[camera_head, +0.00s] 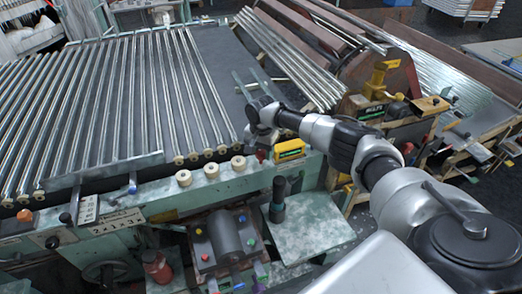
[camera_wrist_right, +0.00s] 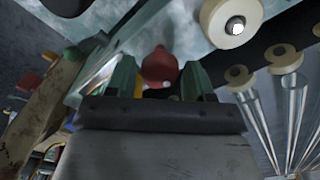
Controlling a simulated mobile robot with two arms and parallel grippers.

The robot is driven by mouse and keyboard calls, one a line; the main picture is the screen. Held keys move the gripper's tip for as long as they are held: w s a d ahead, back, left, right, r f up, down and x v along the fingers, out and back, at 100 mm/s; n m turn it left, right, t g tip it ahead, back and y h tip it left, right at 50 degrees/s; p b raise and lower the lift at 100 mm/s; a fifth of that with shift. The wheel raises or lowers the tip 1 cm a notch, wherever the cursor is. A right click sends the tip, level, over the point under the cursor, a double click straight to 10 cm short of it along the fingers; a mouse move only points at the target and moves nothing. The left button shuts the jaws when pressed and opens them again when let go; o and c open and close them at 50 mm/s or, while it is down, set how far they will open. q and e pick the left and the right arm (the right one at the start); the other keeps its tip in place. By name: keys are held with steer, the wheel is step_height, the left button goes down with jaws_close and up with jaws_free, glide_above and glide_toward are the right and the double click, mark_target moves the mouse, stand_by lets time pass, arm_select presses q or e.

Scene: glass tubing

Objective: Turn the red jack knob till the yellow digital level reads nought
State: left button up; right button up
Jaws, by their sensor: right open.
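The red jack knob (camera_head: 261,155) is at the machine's front edge, just below my right gripper (camera_head: 262,137) in the head view. In the right wrist view the red knob (camera_wrist_right: 159,67) shows between the two green fingers, a gap visible on each side. My right gripper is open, and I cannot tell how deep the knob sits between the fingers. The yellow digital level (camera_head: 290,149) is just right of the knob. Its reading is too small to make out. A yellow sliver, probably the level, shows beside the left finger in the wrist view. My left gripper is not in view.
Cream rollers (camera_head: 238,163) line the front edge left of the knob, and one roller (camera_wrist_right: 232,22) is close by in the wrist view. Glass tubes (camera_head: 140,95) cover the bed at left. A dark upright cylinder (camera_head: 278,200) stands below the level.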

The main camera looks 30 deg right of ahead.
steer(key=c, duration=0.6)
steer(key=shift+c, duration=0.2)
steer(key=shift+n, duration=0.3)
steer(key=n, duration=0.7)
steer(key=shift+n+p, duration=0.4)
steer(key=n, duration=0.5)
steer(key=shift+n, duration=0.3)
steer(key=n, duration=0.5)
steer(key=shift+r+n, duration=0.1)
steer(key=shift+n, duration=0.3)
